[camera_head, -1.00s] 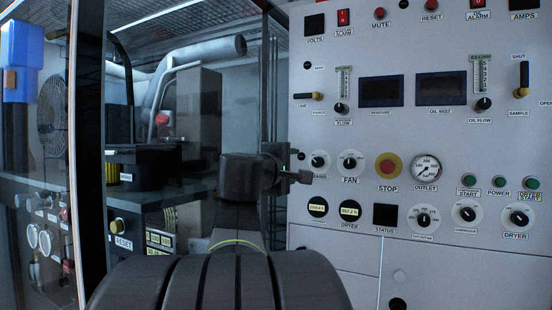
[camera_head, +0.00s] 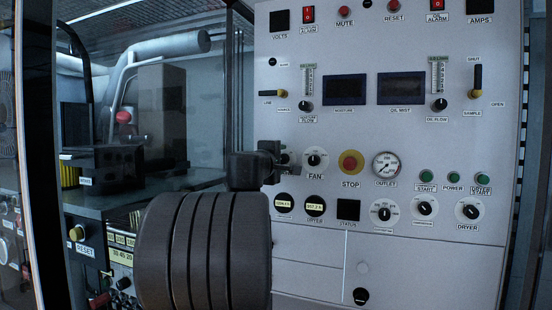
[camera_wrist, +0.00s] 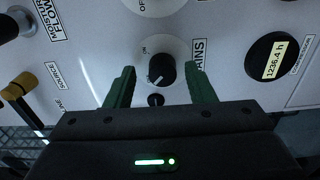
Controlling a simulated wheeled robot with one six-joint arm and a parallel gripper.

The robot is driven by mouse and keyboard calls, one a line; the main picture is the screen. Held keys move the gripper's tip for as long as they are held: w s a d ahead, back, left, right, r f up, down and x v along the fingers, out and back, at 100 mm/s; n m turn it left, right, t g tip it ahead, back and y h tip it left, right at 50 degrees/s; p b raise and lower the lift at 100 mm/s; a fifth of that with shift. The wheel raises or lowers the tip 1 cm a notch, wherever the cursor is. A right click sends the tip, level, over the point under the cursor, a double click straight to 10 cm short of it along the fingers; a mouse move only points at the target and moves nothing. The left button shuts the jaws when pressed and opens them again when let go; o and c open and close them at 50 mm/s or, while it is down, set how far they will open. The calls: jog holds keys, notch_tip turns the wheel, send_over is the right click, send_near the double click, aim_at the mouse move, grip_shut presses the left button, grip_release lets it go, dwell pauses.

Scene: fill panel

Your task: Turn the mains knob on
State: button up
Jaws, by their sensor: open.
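The mains knob (camera_wrist: 161,69) is a black round knob with a white pointer mark on a light disc. It shows in the wrist view beside a partly hidden label ending in "AINS" and a small "ON" mark. The pointer mark lies towards the lower left of that view. My gripper (camera_wrist: 160,75) is open, with one green finger on each side of the knob and a visible gap on both sides. In the head view my gripper (camera_head: 270,162) is at the panel's left edge, left of the FAN knob, and mostly hides the mains knob.
The light grey panel (camera_head: 330,248) carries the FAN knob (camera_head: 314,158), a red STOP button (camera_head: 351,163) and an outlet gauge (camera_head: 386,165). In the wrist view, an hour counter (camera_wrist: 271,58) sits right of the mains knob and a yellow-tipped lever (camera_wrist: 20,86) at left.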

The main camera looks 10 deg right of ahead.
jog(key=c, duration=1)
jog(key=shift+o, duration=0.2)
jog(key=shift+a+f+m+b, duration=0.1)
jog(key=shift+m+b, duration=0.3)
jog(key=shift+b, duration=0.2)
jog(key=m+b, duration=0.4)
jog(key=m, duration=0.1)
jog(key=m+b, duration=0.5)
jog(key=m, duration=0.1)
jog(key=m+b, duration=0.5)
jog(key=shift+r+m, duration=0.25)
jog(key=shift+m, duration=0.15)
jog(key=shift+s+m, duration=0.1)
jog(key=shift+m, duration=0.2)
